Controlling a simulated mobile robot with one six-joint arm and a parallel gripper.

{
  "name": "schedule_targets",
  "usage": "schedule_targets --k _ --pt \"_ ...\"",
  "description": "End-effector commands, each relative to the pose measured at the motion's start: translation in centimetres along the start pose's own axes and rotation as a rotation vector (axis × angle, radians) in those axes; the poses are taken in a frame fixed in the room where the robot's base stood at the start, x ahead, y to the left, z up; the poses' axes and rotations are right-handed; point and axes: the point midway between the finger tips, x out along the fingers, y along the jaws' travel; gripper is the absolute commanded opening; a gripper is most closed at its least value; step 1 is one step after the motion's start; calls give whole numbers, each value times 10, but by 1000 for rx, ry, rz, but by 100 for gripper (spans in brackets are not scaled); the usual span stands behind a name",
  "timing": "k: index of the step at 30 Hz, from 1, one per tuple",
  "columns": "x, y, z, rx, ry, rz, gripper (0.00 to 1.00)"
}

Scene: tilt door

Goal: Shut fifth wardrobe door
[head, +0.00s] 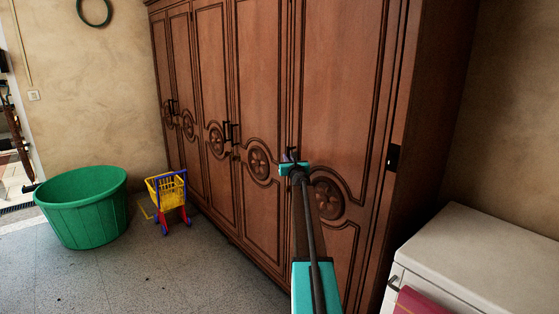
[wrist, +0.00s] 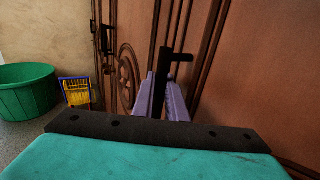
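The brown wooden wardrobe (head: 262,90) has several tall doors with carved round ornaments. The nearest door at the right, which I take as the fifth wardrobe door (head: 340,95), looks nearly flush with its neighbours; I cannot tell whether a small gap is left. Its black handle (wrist: 181,57) shows in the wrist view at the door's left edge. My gripper (head: 291,160) is at this handle. In the wrist view its two purple fingers (wrist: 162,85) stand on either side of the dark handle bar. Whether they press on it is unclear.
A green tub (head: 85,210) and a yellow-and-blue toy cart (head: 167,198) stand on the floor at the left. A white cabinet (head: 490,250) with a red cloth (head: 420,302) is at the lower right. Grey floor (head: 180,275) in front of the wardrobe is clear.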

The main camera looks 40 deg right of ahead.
Motion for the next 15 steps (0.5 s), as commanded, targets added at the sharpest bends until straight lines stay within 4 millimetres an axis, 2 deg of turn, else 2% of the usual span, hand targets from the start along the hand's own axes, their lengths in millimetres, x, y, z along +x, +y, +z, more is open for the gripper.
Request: schedule_targets --k 1,2,3,8,15 --pt "-4 -18 -5 -5 4 -37 0" --pt "-2 -12 -5 -6 4 -32 17" --pt "-1 -6 -5 -6 4 -26 20" --pt "1 4 -4 -6 3 -15 20" --pt "1 0 -3 -5 2 -16 20"
